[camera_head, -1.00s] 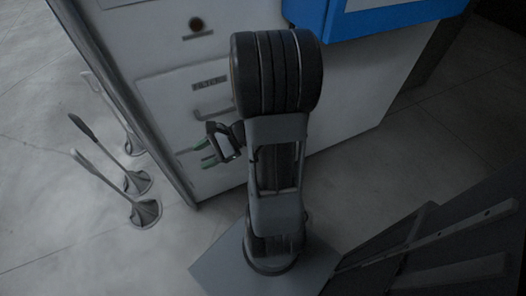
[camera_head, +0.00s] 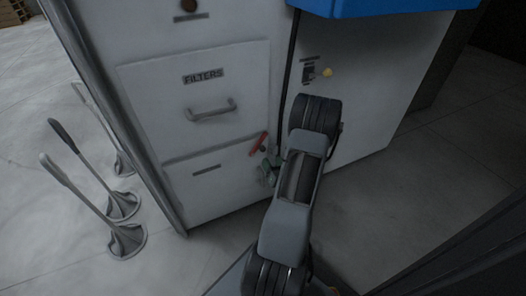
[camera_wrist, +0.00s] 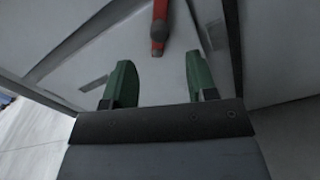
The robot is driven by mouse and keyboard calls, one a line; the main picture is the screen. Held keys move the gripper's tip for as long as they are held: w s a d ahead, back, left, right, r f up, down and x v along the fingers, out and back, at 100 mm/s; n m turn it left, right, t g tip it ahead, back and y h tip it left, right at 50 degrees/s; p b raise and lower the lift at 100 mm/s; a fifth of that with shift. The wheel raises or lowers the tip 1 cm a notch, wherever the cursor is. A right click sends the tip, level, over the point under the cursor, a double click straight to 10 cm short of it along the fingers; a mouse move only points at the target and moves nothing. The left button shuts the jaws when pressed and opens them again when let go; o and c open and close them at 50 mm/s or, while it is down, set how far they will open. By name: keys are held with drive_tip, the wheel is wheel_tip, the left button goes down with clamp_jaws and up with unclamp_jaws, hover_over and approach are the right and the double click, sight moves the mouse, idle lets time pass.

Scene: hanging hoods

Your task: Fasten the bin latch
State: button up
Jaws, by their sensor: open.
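The bin is the lower panel (camera_head: 220,198) of the white cabinet, with a dark slot on its front; it looks flush with the cabinet. A red latch lever (camera_head: 258,143) sits at the panel's upper right corner, tilted, with a dark pivot by its lower end. My gripper (camera_head: 268,168) is just below the lever, partly hidden by my arm. In the wrist view, the green fingers (camera_wrist: 161,80) are apart with nothing between them. The red lever (camera_wrist: 160,22) shows beyond the fingertips, roughly centred between them; I see no contact.
A drawer marked FILTERS (camera_head: 200,95) with a bar handle (camera_head: 211,110) is above the bin. Grey levers (camera_head: 85,190) stand on the floor at left. A blue box (camera_head: 385,8) overhangs at top right. A small yellow knob (camera_head: 327,72) is on the right panel. Floor at right is clear.

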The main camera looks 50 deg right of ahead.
sight(264, 150)
drive_tip(key=b+x, duration=0.2)
drive_tip(key=x, duration=0.6)
drive_tip(key=shift+w+d, duration=0.15)
drive_tip(key=shift+w, duration=0.2)
drive_tip(key=shift+c, duration=0.2)
clamp_jaws()
